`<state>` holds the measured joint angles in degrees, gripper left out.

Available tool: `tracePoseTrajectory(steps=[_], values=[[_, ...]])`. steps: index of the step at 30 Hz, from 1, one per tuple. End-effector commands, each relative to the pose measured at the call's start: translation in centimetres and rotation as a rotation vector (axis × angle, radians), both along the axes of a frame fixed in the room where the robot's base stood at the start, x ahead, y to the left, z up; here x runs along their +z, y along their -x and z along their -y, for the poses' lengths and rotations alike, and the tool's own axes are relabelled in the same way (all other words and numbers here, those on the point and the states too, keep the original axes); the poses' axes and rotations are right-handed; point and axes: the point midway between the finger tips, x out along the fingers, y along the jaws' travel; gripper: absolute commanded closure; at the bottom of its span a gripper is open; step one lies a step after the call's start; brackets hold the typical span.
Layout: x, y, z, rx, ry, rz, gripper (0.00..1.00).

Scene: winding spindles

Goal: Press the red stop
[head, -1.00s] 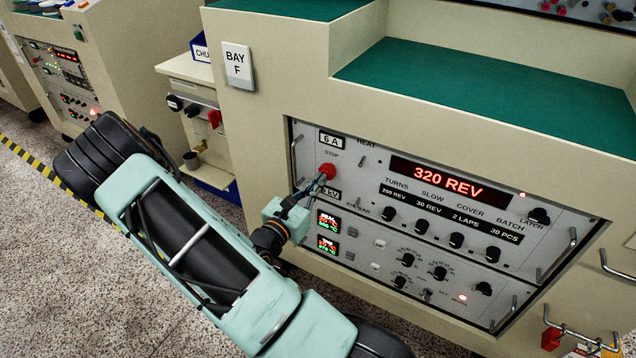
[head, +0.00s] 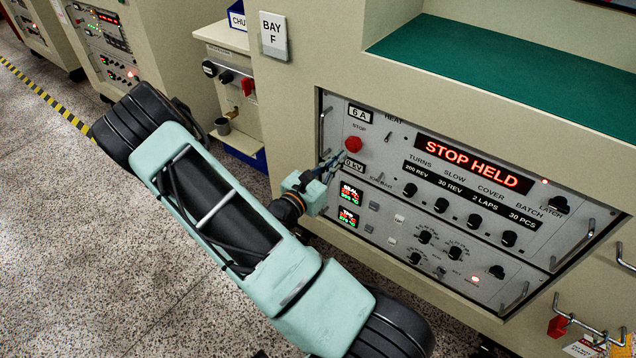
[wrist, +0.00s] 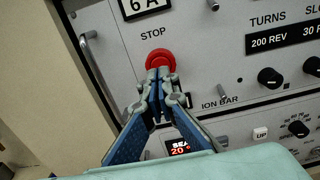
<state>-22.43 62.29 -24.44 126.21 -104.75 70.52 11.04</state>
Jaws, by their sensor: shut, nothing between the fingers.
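The red stop (head: 353,144) is a round mushroom button under the label STOP, at the upper left of the grey panel (head: 400,130). It also shows in the wrist view (wrist: 160,59), just beyond my fingertips. My gripper (head: 340,158) is shut and empty. In the head view its tips are a little below and left of the button, with a small gap. In the wrist view (wrist: 161,76) the tips overlap the button's lower edge, so contact cannot be told there. The red display (head: 472,163) reads STOP HELD.
Metal handles (head: 322,130) stand out at the panel's left edge, near my gripper. Black knobs (head: 441,205) and a toggle labelled ION BAR (wrist: 220,91) lie right of my gripper. A side unit with a red switch (head: 247,87) stands to the left. The floor at left is clear.

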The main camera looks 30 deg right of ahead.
Motion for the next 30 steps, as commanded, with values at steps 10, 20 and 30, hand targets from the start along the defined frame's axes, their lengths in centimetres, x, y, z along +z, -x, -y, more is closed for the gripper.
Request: tracePoseTrajectory(steps=[10,20,30], values=[[0.1,2.9,-7.4,0.005,-0.001,-0.005,1.0],[-0.1,3.8,-9.3,0.002,-0.002,-0.004,1.0],[-0.2,3.8,-9.3,0.002,-0.003,-0.004,1.0]])
